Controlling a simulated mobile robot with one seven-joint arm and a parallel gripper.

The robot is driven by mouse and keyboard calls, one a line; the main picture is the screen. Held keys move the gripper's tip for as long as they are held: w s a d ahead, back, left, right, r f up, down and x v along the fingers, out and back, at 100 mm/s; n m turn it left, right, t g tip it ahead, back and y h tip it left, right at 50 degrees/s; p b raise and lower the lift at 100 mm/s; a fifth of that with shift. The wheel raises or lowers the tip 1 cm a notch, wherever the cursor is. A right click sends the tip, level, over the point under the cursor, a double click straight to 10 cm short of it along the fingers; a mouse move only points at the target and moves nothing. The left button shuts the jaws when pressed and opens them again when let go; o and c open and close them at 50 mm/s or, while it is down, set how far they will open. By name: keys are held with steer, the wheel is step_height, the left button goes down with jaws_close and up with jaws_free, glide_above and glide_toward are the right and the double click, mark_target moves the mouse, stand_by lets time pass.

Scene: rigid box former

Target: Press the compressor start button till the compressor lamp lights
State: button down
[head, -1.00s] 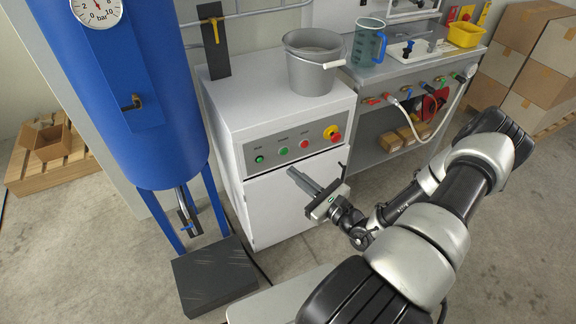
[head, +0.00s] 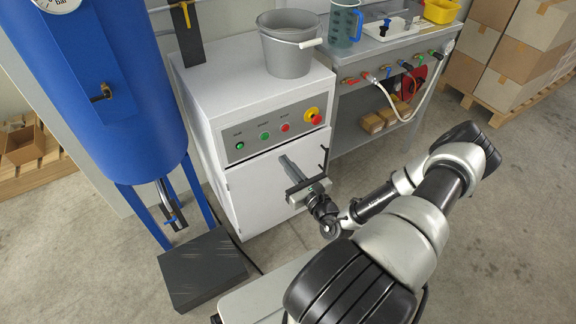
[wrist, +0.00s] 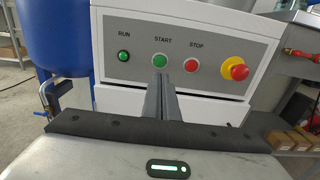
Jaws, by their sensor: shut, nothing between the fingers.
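The compressor's grey panel (head: 246,151) sits on the upper front of a white cabinet. In the wrist view, it has a green RUN lamp (wrist: 124,56), a green START button (wrist: 161,62), a red STOP button (wrist: 191,66) and a red and yellow emergency knob (wrist: 235,69). The lamp also shows in the head view (head: 239,145); I cannot tell whether it is lit. My gripper (head: 284,158) is shut and empty in front of the cabinet. In the wrist view, its fingertips (wrist: 160,78) appear just below the START button, which is unobscured; in the head view they are apart from it.
A grey bucket (head: 287,57) stands on the cabinet (head: 225,90). A blue tank (head: 115,80) is at left, with a dark block (head: 200,268) on the floor before it. A bench with hoses and valves (head: 405,72) is at right. A black door handle (head: 323,158) sticks out near my gripper.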

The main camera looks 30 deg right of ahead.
mark_target(265, 137)
steer(key=w+b, duration=0.2)
steer(key=w, duration=0.8)
steer(key=shift+a, duration=0.15)
steer(key=shift+w, duration=0.15)
